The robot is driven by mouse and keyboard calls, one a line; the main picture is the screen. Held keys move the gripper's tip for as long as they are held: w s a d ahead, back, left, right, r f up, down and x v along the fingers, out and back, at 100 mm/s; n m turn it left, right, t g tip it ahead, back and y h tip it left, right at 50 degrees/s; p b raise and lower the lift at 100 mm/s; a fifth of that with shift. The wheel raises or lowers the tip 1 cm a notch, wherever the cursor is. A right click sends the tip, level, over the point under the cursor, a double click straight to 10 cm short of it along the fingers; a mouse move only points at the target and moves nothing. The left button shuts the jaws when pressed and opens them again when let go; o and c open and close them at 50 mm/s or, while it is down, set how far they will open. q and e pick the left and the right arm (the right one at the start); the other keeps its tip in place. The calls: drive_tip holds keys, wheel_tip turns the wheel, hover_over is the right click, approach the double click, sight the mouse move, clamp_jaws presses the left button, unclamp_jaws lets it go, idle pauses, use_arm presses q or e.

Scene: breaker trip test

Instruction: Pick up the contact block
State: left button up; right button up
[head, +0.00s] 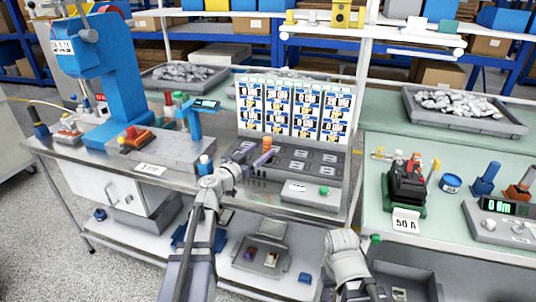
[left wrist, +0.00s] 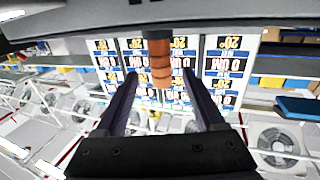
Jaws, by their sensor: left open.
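My left gripper (head: 250,154) is over the middle bench, its arm rising from the bottom of the head view. In the left wrist view its two dark fingers (left wrist: 163,82) are apart. An upright orange-brown ribbed piece (left wrist: 160,62) shows between the fingers, with a dark part above it. I cannot tell if the fingers touch it. I cannot tell for certain which thing is the contact block. My right arm shows at the bottom; its fingers do not show.
A grey panel (head: 330,148) with several plates lies right of the left gripper, before an upright label board (head: 293,107). A blue press (head: 115,75) stands left. A lower-shelf tray (head: 245,266) holds small parts.

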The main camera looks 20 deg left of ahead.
sight(265, 146)
use_arm(q)
drive_tip(key=shift+x, duration=2.6)
drive_tip(key=shift+a+r, duration=0.1)
drive_tip(key=shift+r, duration=0.15)
drive_tip(key=shift+s, duration=0.1)
drive_tip(key=shift+c, duration=0.2)
clamp_jaws()
